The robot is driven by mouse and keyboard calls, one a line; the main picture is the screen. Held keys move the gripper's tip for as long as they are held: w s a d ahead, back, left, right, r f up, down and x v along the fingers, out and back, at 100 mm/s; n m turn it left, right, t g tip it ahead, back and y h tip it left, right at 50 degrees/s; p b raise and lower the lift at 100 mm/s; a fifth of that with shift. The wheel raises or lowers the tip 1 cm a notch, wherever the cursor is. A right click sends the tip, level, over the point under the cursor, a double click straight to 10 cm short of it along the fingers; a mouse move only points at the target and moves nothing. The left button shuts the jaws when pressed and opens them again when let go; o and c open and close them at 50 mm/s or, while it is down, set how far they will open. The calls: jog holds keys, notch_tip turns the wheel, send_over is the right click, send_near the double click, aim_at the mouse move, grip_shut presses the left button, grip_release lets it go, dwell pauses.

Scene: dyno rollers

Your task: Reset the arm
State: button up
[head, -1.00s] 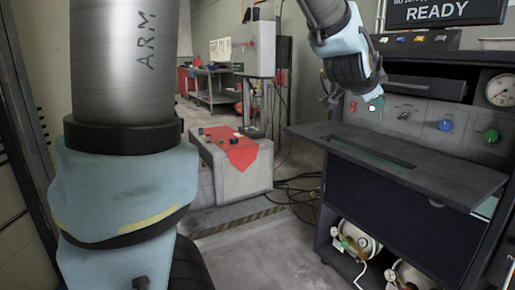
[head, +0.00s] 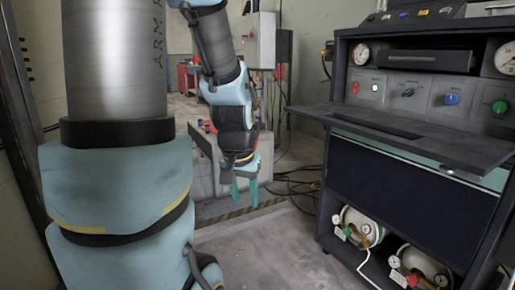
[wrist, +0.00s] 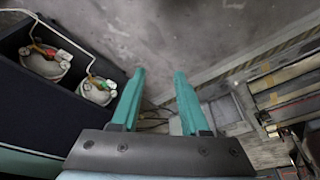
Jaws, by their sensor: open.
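My arm hangs in the middle of the head view, with my gripper (head: 244,190) at its lower end, pointing down. The gripper is in front of the grey block beside the striped floor edge and is left of the dark control cabinet (head: 420,190). In the wrist view my gripper (wrist: 155,95) shows two teal fingers spread apart. Nothing is between them but floor and some cables further off.
Cables (head: 295,186) lie on the floor. The front floor is clear.

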jog(key=s+a+f+n+g, duration=0.2)
jog(key=s+a+f, duration=0.1)
jog(key=s+a, duration=0.1)
notch_tip(320, 180, up, 26)
jog(key=p, duration=2.5)
jog(key=shift+d+f+y, duration=0.15)
jog(key=shift+f+y, duration=0.05)
jog(key=shift+y, duration=0.1)
